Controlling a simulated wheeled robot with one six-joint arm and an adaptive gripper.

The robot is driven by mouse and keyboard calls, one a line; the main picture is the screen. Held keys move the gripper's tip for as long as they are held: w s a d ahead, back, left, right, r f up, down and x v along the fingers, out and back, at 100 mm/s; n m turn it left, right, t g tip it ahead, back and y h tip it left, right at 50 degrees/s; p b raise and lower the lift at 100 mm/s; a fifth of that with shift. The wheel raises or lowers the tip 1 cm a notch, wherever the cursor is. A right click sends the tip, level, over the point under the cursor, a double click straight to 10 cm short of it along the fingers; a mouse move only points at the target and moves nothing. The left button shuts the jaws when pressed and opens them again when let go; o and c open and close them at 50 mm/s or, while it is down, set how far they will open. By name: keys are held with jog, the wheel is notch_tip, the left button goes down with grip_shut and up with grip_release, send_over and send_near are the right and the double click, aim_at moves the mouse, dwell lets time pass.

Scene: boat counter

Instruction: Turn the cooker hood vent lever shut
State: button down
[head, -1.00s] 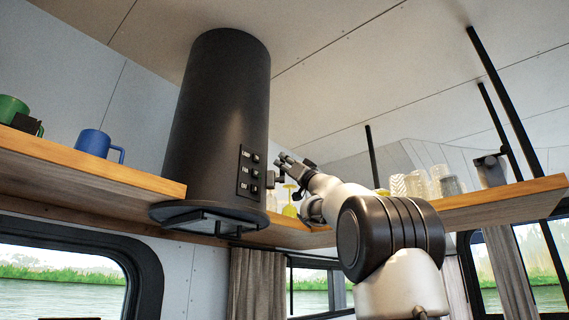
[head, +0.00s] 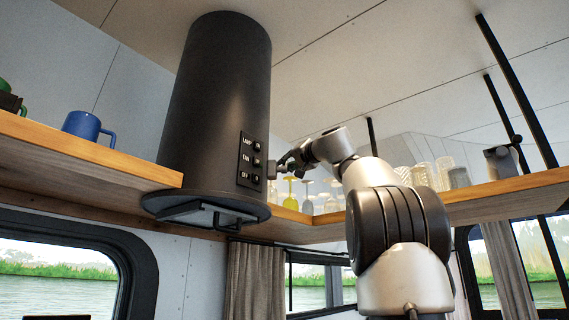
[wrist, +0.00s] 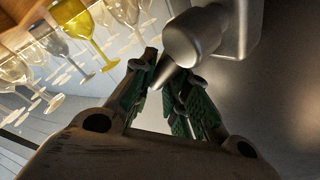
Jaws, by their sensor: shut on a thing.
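The cooker hood (head: 215,90) is a dark cylinder with a wide flange at its foot. Its vent lever (head: 272,169) sticks out from the right side, small and partly hidden in the head view. In the wrist view the lever (wrist: 192,42) is grey metal, with a round hub beside a block and a tapering handle pointing down-left. My gripper (head: 288,162) is at the lever, right of the hood. In the wrist view its green-padded fingers (wrist: 160,78) are shut on the handle's tip. The lever's exact angle is hard to tell.
A switch panel (head: 250,160) sits on the hood's face, left of my gripper. Wooden shelves flank the hood. A blue mug (head: 82,125) stands on the left one. Yellow (wrist: 75,22) and clear glasses stand close by my gripper. Black posts (head: 515,95) rise at right.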

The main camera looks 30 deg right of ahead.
jog(key=shift+w+d+f+m+g, duration=0.1)
jog(key=shift+f+m+g, duration=0.05)
jog(key=shift+m+g, duration=0.15)
jog(key=c, duration=1.4)
grip_release()
jog(key=s, duration=0.4)
jog(key=s+f, duration=0.1)
jog(key=s, duration=0.7)
jog(key=shift+d+f, duration=0.1)
jog(key=shift+f, duration=0.05)
